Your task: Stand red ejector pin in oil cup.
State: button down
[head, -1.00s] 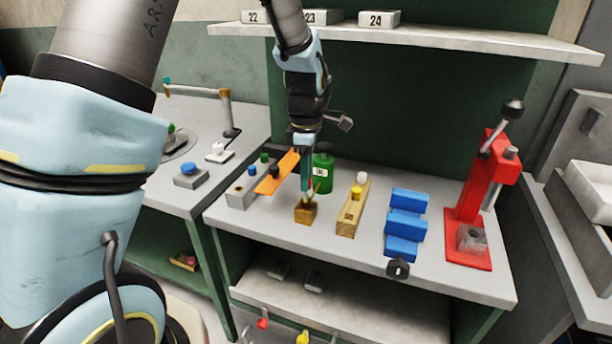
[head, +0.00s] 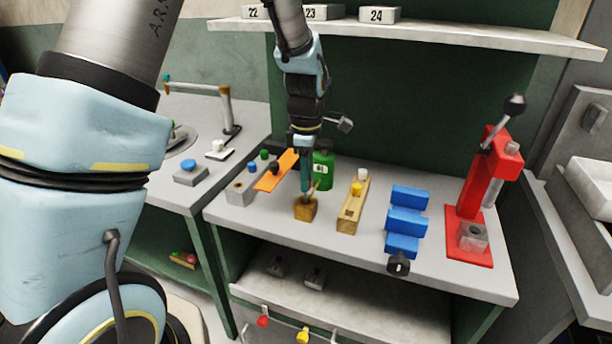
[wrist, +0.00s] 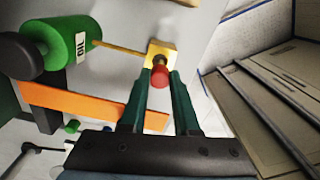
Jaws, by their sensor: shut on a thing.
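The red ejector pin (wrist: 157,80) is held between the two green fingers of my gripper (wrist: 162,76), red head toward the wrist camera. My gripper (head: 306,189) is shut on it, pointing down above the oil cup. The oil cup (head: 305,212) is a small brass-coloured block on the bench; in the wrist view it shows as a yellow square (wrist: 168,47) just beyond the fingertips. The pin's far end lines up with the cup's dark opening. I cannot tell how far it is inside. In the head view the fingers mostly hide the pin.
A green oil can (head: 323,172) with a thin spout stands close behind the cup. An orange strip (head: 277,171) and a grey block (head: 240,191) lie left. A wooden block (head: 347,222) with yellow and white pins, blue steps (head: 404,222) and a red press (head: 468,210) stand right.

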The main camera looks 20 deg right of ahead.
jog(key=shift+f+b, duration=0.9)
jog(key=shift+f, duration=0.75)
jog(key=c, duration=0.6)
grip_release()
notch_tip(320, 180, up, 11)
jog(key=shift+f+b, duration=0.1)
jog(key=shift+b, duration=1.05)
jog(key=s+a+f+m, duration=0.1)
jog(key=a+m, duration=0.3)
jog(key=a, duration=0.6)
jog(key=s+a+f+m+t, duration=0.1)
jog(key=a+m, duration=0.3)
jog(key=a, duration=0.6)
jog(key=s+a+f+m, duration=0.2)
jog(key=a+f+m, duration=0.1)
jog(key=a, duration=0.7)
jog(key=shift+a+f+m+t, duration=0.1)
jog(key=shift+m+t, duration=0.2)
jog(key=shift+m, duration=0.6)
